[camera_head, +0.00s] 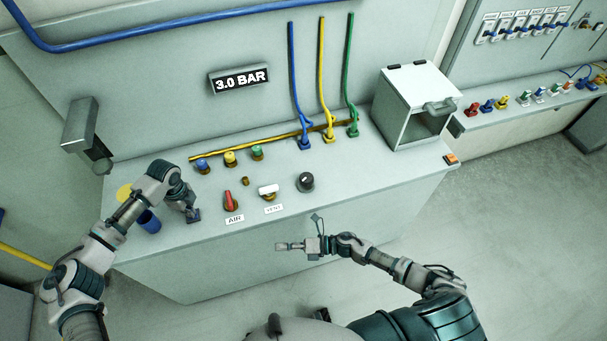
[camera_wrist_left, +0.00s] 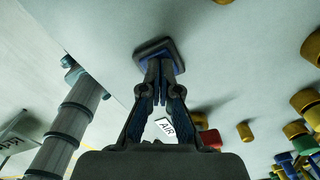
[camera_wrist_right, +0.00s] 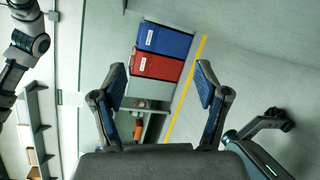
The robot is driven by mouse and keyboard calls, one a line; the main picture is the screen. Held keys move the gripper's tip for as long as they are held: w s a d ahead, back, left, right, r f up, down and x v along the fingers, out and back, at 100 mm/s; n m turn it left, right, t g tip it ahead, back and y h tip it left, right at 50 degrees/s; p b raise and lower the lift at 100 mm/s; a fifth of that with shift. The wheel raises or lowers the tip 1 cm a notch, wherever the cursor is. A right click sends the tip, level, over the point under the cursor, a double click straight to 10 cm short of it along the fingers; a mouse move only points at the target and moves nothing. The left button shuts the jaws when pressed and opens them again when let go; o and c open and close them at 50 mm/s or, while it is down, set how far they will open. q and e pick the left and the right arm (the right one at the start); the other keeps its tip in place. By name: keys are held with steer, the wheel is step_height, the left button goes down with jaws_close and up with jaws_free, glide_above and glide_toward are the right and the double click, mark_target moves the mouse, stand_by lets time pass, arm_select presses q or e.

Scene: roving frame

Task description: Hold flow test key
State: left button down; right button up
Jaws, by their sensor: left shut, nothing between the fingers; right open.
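A small dark square key with a blue edge, which looks like the test key (camera_head: 195,216), is on the panel's left front part. In the left wrist view the key (camera_wrist_left: 158,52) is at my fingertips. My left gripper (camera_head: 191,209) is shut with nothing between its fingers, its tips on or just over the key. I cannot tell whether it is pressed down. My right gripper (camera_head: 297,240) is open and empty, in front of the panel's front face. It also shows open in the right wrist view (camera_wrist_right: 160,76).
A sign (camera_head: 240,79) reads 3.0 BAR. Right of the key are a red AIR valve (camera_head: 230,201), a white-handled VENT valve (camera_head: 268,190) and a black knob (camera_head: 306,181). A blue cylinder (camera_head: 149,221) stands left of the key. A grey box (camera_head: 405,112) is at the right.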

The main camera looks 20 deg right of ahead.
steer(key=s+a+r+n+g+h, duration=0.1)
steer(key=s+a+r+n+g, duration=0.3)
steer(key=r+n+g, duration=0.55)
steer(key=w+d+r+m+h, duration=0.1)
steer(key=w+d+r+h, duration=0.1)
steer(key=w, duration=0.2)
steer(key=w+d+r+m+t+h, duration=0.1)
steer(key=w+d+r+h, duration=0.1)
steer(key=w+d+h, duration=0.1)
steer(key=w+d+r+m+h, duration=0.2)
steer(key=w+h, duration=0.1)
steer(key=w, duration=0.2)
steer(key=shift+w+d+r+t, duration=0.15)
steer(key=shift+w+d+t, duration=0.05)
steer(key=shift+d+t, duration=0.15)
steer(key=w+d+r+m+t+h, duration=0.2)
steer(key=w+d+r+m+h, duration=0.25)
steer(key=w+r, duration=0.2)
step_height(320, 180, up, 3)
steer(key=m+h, duration=0.2)
steer(key=m, duration=0.5)
glide_above(307, 177)
step_height(307, 177, down, 12)
steer(key=shift+r, duration=0.2)
